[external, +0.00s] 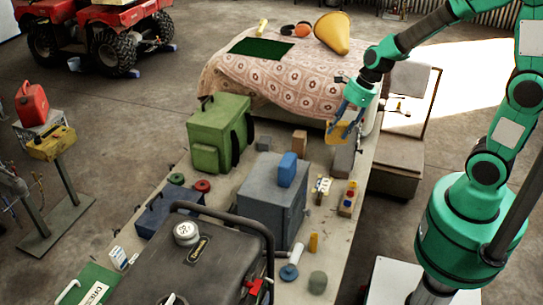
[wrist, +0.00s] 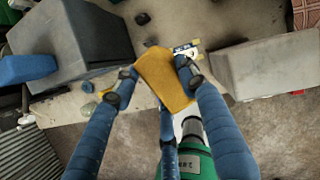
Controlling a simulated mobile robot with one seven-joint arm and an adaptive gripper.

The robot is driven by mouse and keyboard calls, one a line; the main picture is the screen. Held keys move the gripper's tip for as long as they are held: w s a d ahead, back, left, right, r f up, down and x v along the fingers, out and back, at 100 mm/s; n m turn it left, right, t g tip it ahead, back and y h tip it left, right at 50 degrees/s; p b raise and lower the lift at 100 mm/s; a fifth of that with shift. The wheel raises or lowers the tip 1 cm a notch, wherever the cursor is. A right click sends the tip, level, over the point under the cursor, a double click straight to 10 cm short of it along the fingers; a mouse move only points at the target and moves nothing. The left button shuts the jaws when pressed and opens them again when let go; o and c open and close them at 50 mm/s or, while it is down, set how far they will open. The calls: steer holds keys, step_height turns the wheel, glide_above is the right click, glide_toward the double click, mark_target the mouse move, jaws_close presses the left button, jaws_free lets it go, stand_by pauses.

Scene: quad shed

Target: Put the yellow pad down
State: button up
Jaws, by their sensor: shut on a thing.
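The yellow pad (external: 336,133) is in my gripper (external: 345,121), above the far right part of the long bench (external: 262,134). My gripper is shut on the pad. The bench top shows below the pad in the wrist view, with a gap that I cannot measure.
A grey cabinet (external: 267,206) carries a blue box (external: 287,169). A grey block (external: 343,161) and a brown block (external: 299,141) stand near the pad. A green bag (external: 219,133) is further left. Small items lie near the bench's right edge, with some bare bench between them.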

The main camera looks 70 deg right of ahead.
step_height(320, 180, down, 12)
steer(key=shift+w+f, duration=0.1)
steer(key=shift+f, duration=0.05)
stand_by(0.3)
steer(key=shift+f+b, duration=1.6)
steer(key=shift+f, duration=1.25)
steer(key=shift+f, duration=0.1)
steer(key=shift+f+b, duration=1.15)
steer(key=shift+f, duration=0.85)
steer(key=shift+f+b, duration=0.4)
steer(key=shift+f, duration=0.05)
steer(key=o, duration=0.8)
steer(key=shift+c, duration=0.2)
steer(key=shift+r, duration=0.2)
